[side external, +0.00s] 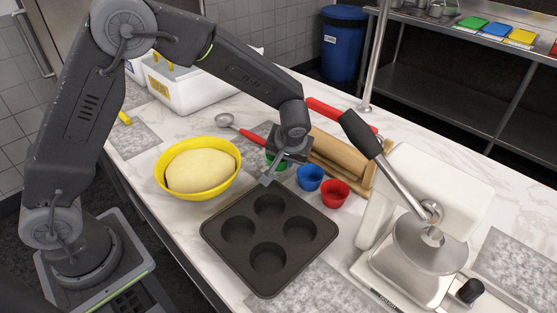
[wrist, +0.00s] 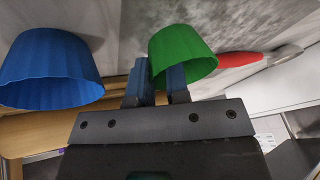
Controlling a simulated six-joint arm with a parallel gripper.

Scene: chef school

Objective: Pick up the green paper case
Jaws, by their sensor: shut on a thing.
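The green paper case (wrist: 183,52) is a small ribbed cup. In the wrist view my gripper (wrist: 158,78) is shut on its near wall, with one blue-grey finger partly hidden behind the case. In the side view only part of the green case (side external: 277,163) shows behind my gripper, so I cannot tell whether it touches the counter. A blue paper case (side external: 310,178) stands just right of it, also large at the left of the wrist view (wrist: 50,70). A red paper case (side external: 335,193) stands farther right.
A dark four-cup muffin pan (side external: 318,232) lies in front. A yellow bowl of dough (side external: 200,192) is left. A wooden rolling pin and board (side external: 345,157) lie behind the cases. A red-handled spoon (side external: 226,120) is behind. A metal press with a raised lever (side external: 432,250) stands right.

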